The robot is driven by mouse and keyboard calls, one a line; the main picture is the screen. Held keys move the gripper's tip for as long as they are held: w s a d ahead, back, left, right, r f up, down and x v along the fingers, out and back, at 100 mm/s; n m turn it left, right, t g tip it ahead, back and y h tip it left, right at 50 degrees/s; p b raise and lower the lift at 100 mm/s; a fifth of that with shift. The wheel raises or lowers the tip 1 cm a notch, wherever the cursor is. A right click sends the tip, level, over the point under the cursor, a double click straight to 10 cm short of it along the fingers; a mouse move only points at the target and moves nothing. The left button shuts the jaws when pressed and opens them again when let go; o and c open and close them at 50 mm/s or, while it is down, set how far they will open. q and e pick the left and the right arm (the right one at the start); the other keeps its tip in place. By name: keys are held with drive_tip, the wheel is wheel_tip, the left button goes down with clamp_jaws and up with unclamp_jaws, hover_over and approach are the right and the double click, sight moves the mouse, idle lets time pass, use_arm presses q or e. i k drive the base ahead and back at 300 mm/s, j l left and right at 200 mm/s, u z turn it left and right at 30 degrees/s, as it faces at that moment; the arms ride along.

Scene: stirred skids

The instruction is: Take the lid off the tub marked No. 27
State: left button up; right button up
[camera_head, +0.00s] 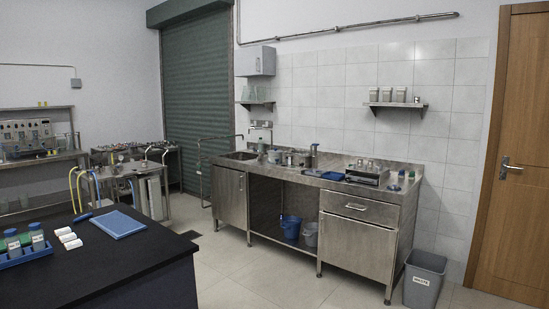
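I cannot make out a tub marked No. 27 in the head view; the labels here are too small to read. Two blue-capped bottles with pale labels, the left bottle (13,246) and the right bottle (37,240), stand in a blue rack (22,259) on the black bench at lower left. Small containers (290,158) stand on the steel counter along the back wall, their details too small to tell. Neither of my grippers shows.
The black bench (120,270) fills the lower left, with a blue mat (118,224) and small white blocks (67,237) on it. The steel counter (345,185) stands across open floor (250,275). A grey waste bin (424,282) stands by the wooden door (510,150).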

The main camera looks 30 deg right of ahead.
sight(271, 157)
drive_tip(key=i+l+z, duration=0.3)
drive_tip(key=i+z, duration=0.2)
drive_tip(key=i, duration=0.15)
drive_tip(key=i+z, duration=0.5)
drive_tip(key=i, duration=0.2)
drive_tip(key=i+l+z, duration=0.1)
drive_tip(key=i+z, duration=0.3)
drive_tip(key=i, duration=0.3)
drive_tip(key=i+j+z, duration=0.15)
drive_tip(key=i+z, duration=0.25)
drive_tip(key=i, duration=0.3)
drive_tip(key=i+u, duration=0.3)
drive_tip(key=i, duration=0.2)
drive_tip(key=i+l+u, duration=0.1)
drive_tip(key=i+u, duration=0.25)
drive_tip(key=i+j+u, duration=0.15)
drive_tip(key=i+u, duration=0.65)
drive_tip(key=u, duration=0.15)
drive_tip(key=i+l+u, duration=0.15)
drive_tip(key=i+u, duration=0.35)
drive_tip(key=i+j+u, duration=0.2)
drive_tip(key=i, duration=0.8)
drive_tip(key=i+j+z, duration=0.1)
drive_tip(key=i+z, duration=0.3)
drive_tip(key=i+j+z, duration=0.2)
drive_tip(key=z, duration=0.2)
drive_tip(key=i+j+z, duration=0.9)
drive_tip(key=j, duration=0.2)
